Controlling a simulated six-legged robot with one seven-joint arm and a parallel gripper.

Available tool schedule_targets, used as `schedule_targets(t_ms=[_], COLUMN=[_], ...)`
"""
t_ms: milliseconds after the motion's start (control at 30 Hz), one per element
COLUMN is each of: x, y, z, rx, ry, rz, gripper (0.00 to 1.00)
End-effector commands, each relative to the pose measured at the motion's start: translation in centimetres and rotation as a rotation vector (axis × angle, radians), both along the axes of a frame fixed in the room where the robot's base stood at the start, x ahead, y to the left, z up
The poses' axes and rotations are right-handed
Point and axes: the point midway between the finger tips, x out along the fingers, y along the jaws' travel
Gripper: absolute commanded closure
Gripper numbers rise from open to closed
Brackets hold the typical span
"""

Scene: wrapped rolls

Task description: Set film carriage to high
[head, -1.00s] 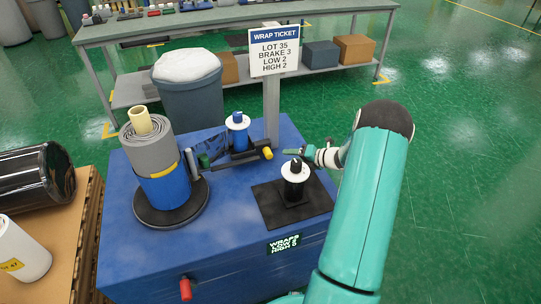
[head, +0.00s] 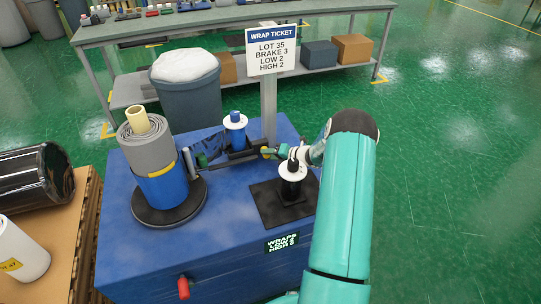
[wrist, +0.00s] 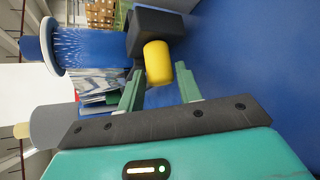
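The film carriage (head: 230,155) is a dark block beside the wrapped roll, with a blue film spool (head: 235,137) under a white disc. The spool also shows in the wrist view (wrist: 100,45). A yellow knob (wrist: 157,63) sticks out of the carriage's dark block (wrist: 152,30). My gripper (wrist: 158,82) is open, its two green fingers on either side of the knob's near end, with gaps visible. In the head view my gripper (head: 268,152) is at the knob, which is mostly hidden there. The ticket (head: 272,52) reads LOT 35, BRAKE 3, LOW 2, HIGH 2.
The grey roll (head: 152,150) with a blue lower band stands on a black turntable (head: 150,215). A red handle (head: 183,288) and a wraps display (head: 282,243) are in front.

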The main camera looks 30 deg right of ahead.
Motion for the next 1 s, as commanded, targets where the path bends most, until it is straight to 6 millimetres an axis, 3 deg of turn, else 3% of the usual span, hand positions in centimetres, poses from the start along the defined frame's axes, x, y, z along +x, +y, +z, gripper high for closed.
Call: schedule_targets(t_ms=[33,167,333,433,800,1000], x=[0.0,0.0,0.0,0.0,0.0,0.0], y=[0.0,0.0,0.0,-0.1,-0.1,0.0], z=[0.0,0.0,0.2,1.4,9.9,11.6], rx=[0.0,0.0,-0.001,-0.001,-0.002,0.002], ry=[0.0,0.0,0.0,-0.002,-0.004,-0.002], rz=[0.0,0.0,0.0,-0.001,0.0,0.0], gripper=[0.75,1.0,1.0,1.0,1.0,1.0])
